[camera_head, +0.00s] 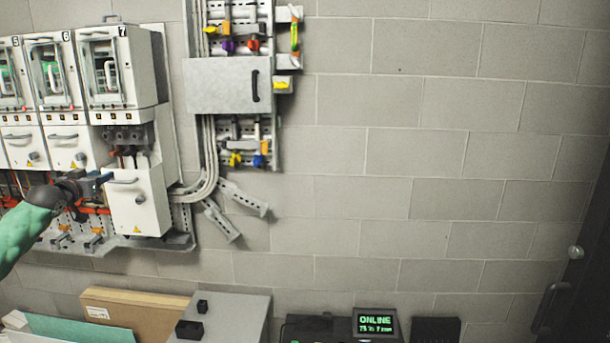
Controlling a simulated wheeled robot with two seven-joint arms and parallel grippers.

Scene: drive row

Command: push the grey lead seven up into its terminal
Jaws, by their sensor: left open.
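Drive seven (117,72) is the white unit with the label 7 at the upper left. Its dark terminal block (126,136) is exposed below the housing. Several thin leads (128,158) hang under the terminals; they are too small to tell which is grey or whether one is seated. The white lower cover (138,203) with a handle hangs below them. My left gripper (102,181) is open, at the left edge of this cover and below the terminals. I cannot tell whether it touches the cover. My right gripper is out of view.
Drives five (8,80) and six (50,75) stand to the left, with closed lower covers. A grey cable duct panel (228,86) and bent conduits (205,180) are to the right. Below are a cardboard box (135,312) and a grey cabinet (230,315). The block wall further right is bare.

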